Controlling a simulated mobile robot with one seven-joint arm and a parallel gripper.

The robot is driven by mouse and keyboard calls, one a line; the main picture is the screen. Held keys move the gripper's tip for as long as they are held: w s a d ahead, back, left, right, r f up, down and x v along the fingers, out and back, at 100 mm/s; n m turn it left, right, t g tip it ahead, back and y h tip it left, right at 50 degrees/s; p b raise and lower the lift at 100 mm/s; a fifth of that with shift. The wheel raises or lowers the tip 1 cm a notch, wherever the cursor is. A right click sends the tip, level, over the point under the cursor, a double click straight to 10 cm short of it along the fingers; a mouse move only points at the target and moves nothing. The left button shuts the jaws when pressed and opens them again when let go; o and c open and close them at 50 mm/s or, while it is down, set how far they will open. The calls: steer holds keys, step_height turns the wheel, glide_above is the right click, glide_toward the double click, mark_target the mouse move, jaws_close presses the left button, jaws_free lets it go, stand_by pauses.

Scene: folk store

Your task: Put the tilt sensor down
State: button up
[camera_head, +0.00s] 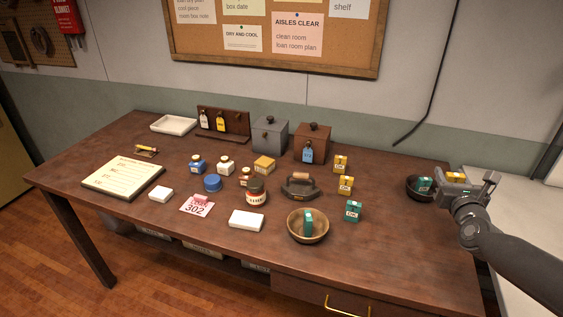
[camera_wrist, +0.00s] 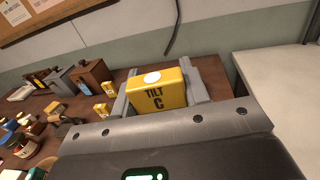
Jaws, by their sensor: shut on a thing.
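My gripper (camera_head: 466,183) is at the right end of the table, shut on a yellow tilt sensor (camera_head: 455,176). In the wrist view the yellow tilt sensor (camera_wrist: 158,88) reads "TILT C", has a white round spot on top, and sits between the two grey fingers. It is held close to a dark bowl (camera_head: 411,190) with a teal block (camera_head: 424,185) in it; my gripper partly covers that bowl. I cannot tell how high the sensor is above the table.
Two yellow blocks (camera_head: 341,164) (camera_head: 346,185) and a teal block (camera_head: 353,211) stand left of my gripper. A wooden bowl (camera_head: 291,230) holds another teal block. An iron (camera_head: 301,187) and a brown box (camera_head: 312,141) stand further left. Bare tabletop (camera_head: 400,235) lies in front.

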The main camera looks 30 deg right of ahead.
steer(key=w+f+n+t+y, duration=0.1)
steer(key=w+f+n+y, duration=0.15)
steer(key=w, duration=0.55)
steer(key=w+a+f+n+t+y, duration=0.1)
steer(key=w+f+n+y, duration=0.1)
steer(key=w+y, duration=0.35)
steer(key=w+f+n+t+y, duration=0.1)
steer(key=w+f+n+y, duration=0.1)
steer(key=w, duration=0.7)
steer(key=w+a+r+n+g+y, duration=0.2)
steer(key=w+a+r+n+y, duration=0.15)
steer(key=w+a, duration=0.4)
steer(key=w+a+r+n+g+y, duration=0.1)
steer(key=w+a+r+n+y, duration=0.15)
steer(key=w+a+y, duration=0.4)
steer(key=w+a+r+n+g+y, duration=0.2)
steer(key=w+a+n+y, duration=0.15)
steer(key=w+a, duration=0.55)
glide_above(259, 160)
steer(key=f, duration=1.1)
steer(key=shift+s+d+f, duration=0.1)
steer(key=shift+s+d, duration=0.1)
steer(key=shift+d, duration=0.15)
steer(key=shift+w+a+f, duration=0.25)
steer(key=shift+f, duration=1.95)
